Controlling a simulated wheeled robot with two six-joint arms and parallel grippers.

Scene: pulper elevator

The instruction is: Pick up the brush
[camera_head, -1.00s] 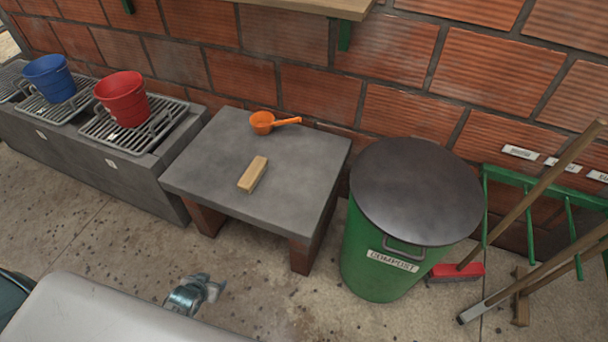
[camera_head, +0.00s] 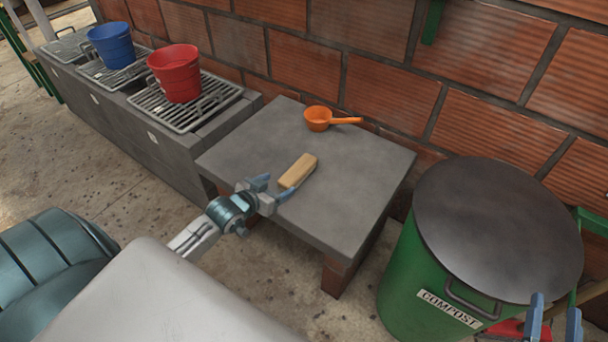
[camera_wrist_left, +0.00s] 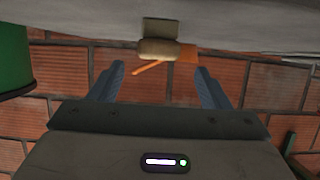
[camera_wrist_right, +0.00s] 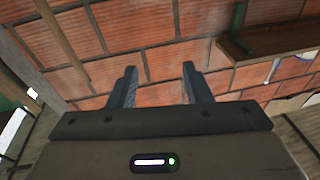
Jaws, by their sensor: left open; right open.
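The brush (camera_head: 299,170), a small tan block, lies on the grey table (camera_head: 340,215). My left gripper (camera_head: 280,184) is open at the brush's near left end, its fingers pointing towards it. In the left wrist view the brush (camera_wrist_left: 158,48) shows beyond the open fingers (camera_wrist_left: 161,78), roughly centred between them; nothing is gripped. Whether a finger touches it I cannot tell. My right gripper (camera_head: 555,308) is open and empty at the lower right, in front of the compost bin; its open fingers (camera_wrist_right: 160,78) face the brick wall in the right wrist view.
An orange ladle (camera_head: 318,118) lies behind the brush on the table. Red (camera_head: 176,74) and blue (camera_head: 111,45) buckets stand on grates at the left. A green compost bin (camera_head: 415,275) with a dark lid stands right of the table. A brick wall (camera_head: 480,90) runs behind.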

